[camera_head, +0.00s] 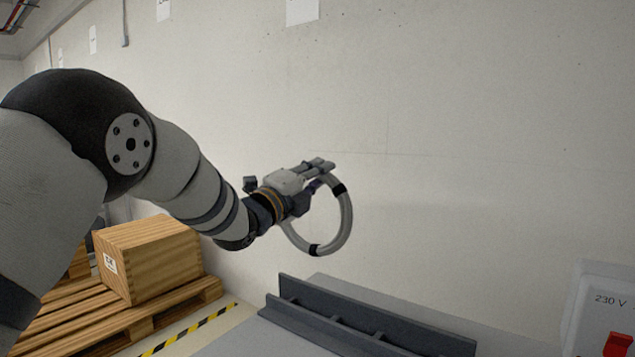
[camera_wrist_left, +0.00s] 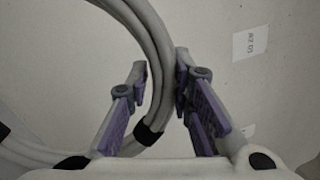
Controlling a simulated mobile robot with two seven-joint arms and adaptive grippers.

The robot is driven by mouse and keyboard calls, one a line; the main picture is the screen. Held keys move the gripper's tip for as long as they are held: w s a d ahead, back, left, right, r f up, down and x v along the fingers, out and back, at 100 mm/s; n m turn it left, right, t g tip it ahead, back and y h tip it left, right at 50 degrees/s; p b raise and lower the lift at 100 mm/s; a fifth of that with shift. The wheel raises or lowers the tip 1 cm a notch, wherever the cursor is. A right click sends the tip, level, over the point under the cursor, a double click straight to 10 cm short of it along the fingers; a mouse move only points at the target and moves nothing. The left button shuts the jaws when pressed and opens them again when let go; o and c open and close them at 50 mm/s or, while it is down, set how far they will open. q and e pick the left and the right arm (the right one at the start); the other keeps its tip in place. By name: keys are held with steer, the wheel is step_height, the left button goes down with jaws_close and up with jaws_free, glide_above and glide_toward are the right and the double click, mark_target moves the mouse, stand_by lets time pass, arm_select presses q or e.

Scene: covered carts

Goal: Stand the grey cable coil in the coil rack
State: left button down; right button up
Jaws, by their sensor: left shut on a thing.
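The grey cable coil (camera_head: 347,213) is a ring of thick grey cable with black bands. My left gripper (camera_head: 318,186) is shut on its upper left part and holds it upright in the air. In the left wrist view the coil (camera_wrist_left: 158,80) passes between the fingers of the left gripper (camera_wrist_left: 165,100). The dark grey coil rack (camera_head: 365,325) lies on a grey surface below the coil, with a long back wall and several dividers. The coil hangs above the rack's back wall and looks apart from it. My right gripper is in neither view.
A grey cart top (camera_head: 235,343) carries the rack. A wooden crate (camera_head: 150,258) sits on a pallet (camera_head: 75,330) at the left, beside yellow-black floor tape (camera_head: 190,328). A white panel (camera_head: 595,315) marked 230 V with a red switch is at the lower right. A plain wall stands behind.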

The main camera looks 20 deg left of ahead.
mark_target(317, 245)
arm_select(q)
steer(key=shift+s+a+f+b, duration=0.1)
steer(key=shift+f+b, duration=0.7)
steer(key=shift+f, duration=1.95)
steer(key=shift+s+f+b, duration=0.1)
steer(key=shift+f+b, duration=0.65)
steer(key=shift+f, duration=3.55)
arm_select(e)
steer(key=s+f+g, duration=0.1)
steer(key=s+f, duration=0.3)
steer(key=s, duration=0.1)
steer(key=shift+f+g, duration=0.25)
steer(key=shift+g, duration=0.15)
arm_select(q)
steer(key=c, duration=1.3)
jaws_free()
steer(key=shift+c, duration=0.2)
steer(key=shift+f, duration=0.1)
